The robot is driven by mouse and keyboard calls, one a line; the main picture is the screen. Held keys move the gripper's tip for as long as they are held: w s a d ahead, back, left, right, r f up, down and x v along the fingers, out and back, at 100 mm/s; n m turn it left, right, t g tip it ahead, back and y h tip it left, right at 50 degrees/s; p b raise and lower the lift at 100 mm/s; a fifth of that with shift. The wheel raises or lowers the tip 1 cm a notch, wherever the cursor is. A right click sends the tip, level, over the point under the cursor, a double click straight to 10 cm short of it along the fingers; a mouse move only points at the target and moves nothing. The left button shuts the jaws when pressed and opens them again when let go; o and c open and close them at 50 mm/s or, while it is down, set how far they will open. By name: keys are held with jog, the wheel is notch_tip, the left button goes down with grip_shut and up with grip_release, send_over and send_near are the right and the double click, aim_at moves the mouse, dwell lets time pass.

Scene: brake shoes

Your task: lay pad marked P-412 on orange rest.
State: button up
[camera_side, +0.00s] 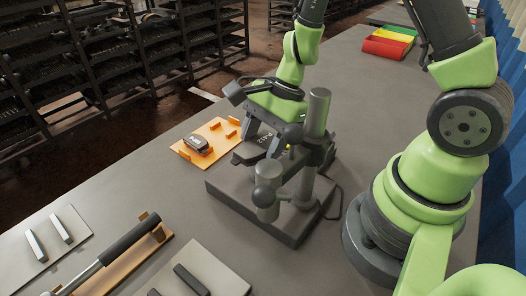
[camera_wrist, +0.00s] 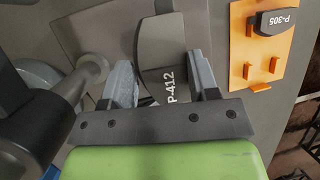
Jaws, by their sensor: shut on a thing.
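My gripper (camera_side: 262,137) is low beside the grey stand fixture, its jaws shut on the dark grey pad marked P-412 (camera_wrist: 168,78). In the wrist view the pad lies between the two fingers, with its white label facing the camera. In the side view the pad (camera_side: 249,153) is partly hidden by the fingers; I cannot tell whether it still touches the fixture. The orange rest (camera_wrist: 239,46) is right of my gripper in the wrist view and left of it in the side view (camera_side: 214,126). A dark pad marked P-305 (camera_wrist: 278,22) sits on this rest, at one end.
The grey fixture (camera_side: 230,200) with a thick post (camera_side: 318,112) stands close to my gripper. Plates with grey bars (camera_side: 180,268) and a black-handled tool (camera_side: 130,238) lie at the front left. Coloured bins (camera_side: 385,44) are at the back.

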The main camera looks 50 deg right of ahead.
aim_at(262, 143)
notch_tip(262, 143, up, 4)
jog(key=shift+r, duration=0.15)
jog(key=shift+w+r, duration=0.15)
jog(key=shift+r, duration=0.05)
jog(key=w+d+f+m+t+h, duration=0.1)
jog(key=w+d+f+m+h, duration=0.25)
jog(key=w+m, duration=0.55)
jog(key=w+d+f+m+t+h, duration=0.25)
jog(key=w+d+m, duration=0.35)
jog(key=w, duration=0.4)
jog(key=shift+m+g+y, duration=0.3)
jog(key=shift+m+g, duration=0.15)
jog(key=shift+m, duration=0.25)
jog(key=shift+w+a+f, duration=0.1)
jog(key=shift+a+f, duration=0.15)
jog(key=shift+f, duration=1.4)
jog(key=shift+a+f, duration=0.2)
jog(key=shift+f, duration=1.4)
jog(key=shift+f, duration=0.35)
jog(key=o, duration=1.3)
jog(key=shift+c, duration=0.2)
